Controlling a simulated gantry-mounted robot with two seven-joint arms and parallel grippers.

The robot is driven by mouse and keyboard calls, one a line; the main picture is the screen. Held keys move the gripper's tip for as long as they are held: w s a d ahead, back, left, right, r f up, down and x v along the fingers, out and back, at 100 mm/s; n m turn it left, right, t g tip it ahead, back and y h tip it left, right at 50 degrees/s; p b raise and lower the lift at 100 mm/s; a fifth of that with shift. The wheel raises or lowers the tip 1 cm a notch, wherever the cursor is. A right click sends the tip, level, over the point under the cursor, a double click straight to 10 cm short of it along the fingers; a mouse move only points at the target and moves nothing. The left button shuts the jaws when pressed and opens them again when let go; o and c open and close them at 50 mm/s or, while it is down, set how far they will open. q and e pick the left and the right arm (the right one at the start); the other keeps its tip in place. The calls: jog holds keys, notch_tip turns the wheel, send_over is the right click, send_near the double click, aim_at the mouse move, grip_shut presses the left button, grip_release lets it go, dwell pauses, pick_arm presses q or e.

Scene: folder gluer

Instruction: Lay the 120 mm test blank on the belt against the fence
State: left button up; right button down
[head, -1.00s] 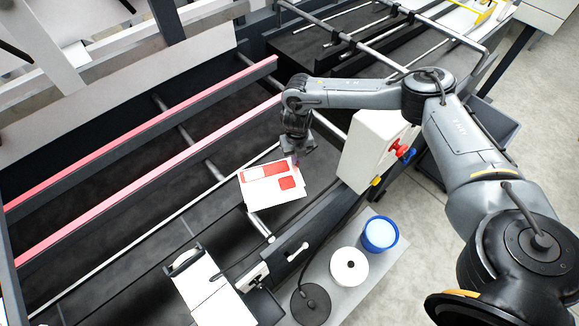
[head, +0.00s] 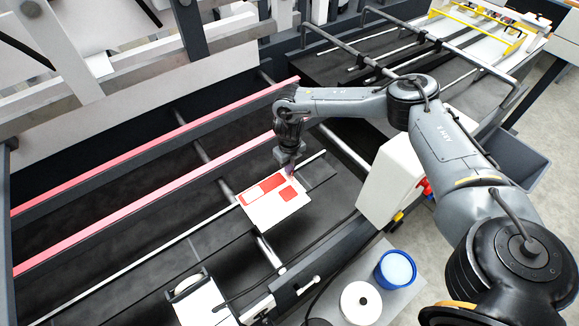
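The test blank (head: 286,213), a white sheet with red printed areas, is in the middle of the head view, over the dark machine bed. My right gripper (head: 289,168) is at the blank's far right edge and appears shut on it; the fingertips are small and partly hidden. The blank lies across a thin light rail (head: 180,236), which may be the fence. I cannot tell whether the blank touches the surface below. Two pink-topped belt rails (head: 150,202) run diagonally, left of and beyond the blank. My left gripper is not in view.
A white box with a red knob (head: 390,183) stands right of the blank, close to my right arm. A blue-rimmed tub (head: 395,269) and a white roll (head: 360,302) stand on a shelf at the lower right. A white-topped unit (head: 199,303) is at the lower left.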

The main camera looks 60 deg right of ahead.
notch_tip(320, 180, down, 5)
jog(key=b, duration=0.5)
jog(key=shift+f, duration=1.15)
jog(key=shift+f+b, duration=0.1)
jog(key=shift+b, duration=0.2)
jog(key=shift+w+d, duration=0.1)
jog(key=shift+w, duration=0.25)
jog(key=c, duration=1.3)
grip_release()
jog(key=shift+o, duration=0.2)
